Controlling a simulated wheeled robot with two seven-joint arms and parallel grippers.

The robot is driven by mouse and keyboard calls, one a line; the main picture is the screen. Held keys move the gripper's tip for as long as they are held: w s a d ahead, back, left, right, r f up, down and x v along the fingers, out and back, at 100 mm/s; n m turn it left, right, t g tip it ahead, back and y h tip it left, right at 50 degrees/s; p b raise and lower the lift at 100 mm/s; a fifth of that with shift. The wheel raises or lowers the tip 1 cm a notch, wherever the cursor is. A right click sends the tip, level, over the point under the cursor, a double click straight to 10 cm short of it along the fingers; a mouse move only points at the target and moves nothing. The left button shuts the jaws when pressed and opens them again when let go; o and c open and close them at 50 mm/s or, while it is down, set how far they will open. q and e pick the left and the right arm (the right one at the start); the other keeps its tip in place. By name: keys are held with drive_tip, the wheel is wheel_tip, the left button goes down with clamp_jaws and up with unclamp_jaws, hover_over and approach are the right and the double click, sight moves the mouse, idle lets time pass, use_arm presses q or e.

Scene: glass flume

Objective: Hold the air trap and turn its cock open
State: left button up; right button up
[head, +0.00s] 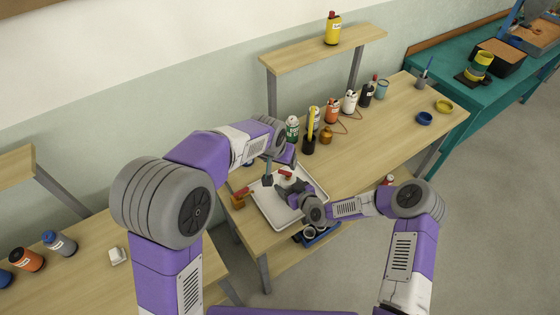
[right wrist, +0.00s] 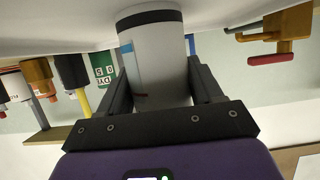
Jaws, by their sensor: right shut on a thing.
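The air trap is a white cylinder with a black band, and it shows large between my right gripper's fingers in the right wrist view (right wrist: 158,62). In the head view my right gripper (head: 291,188) is shut on it over the white tray (head: 272,215). A small red part (head: 285,173) shows by the trap; whether it is the cock's handle I cannot tell. My left gripper (head: 268,180) points down just left of the trap; its fingers are small and dark, and I cannot tell whether they are open or touching anything.
A brass fitting with a red lever (head: 239,200) is at the tray's left edge; the right wrist view shows one like it (right wrist: 275,32). Several bottles, a green one (head: 292,128) nearest, and a dark cup (head: 309,145) stand behind. The bench's right part (head: 385,135) is mostly clear.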

drive_tip(key=o, duration=1.2)
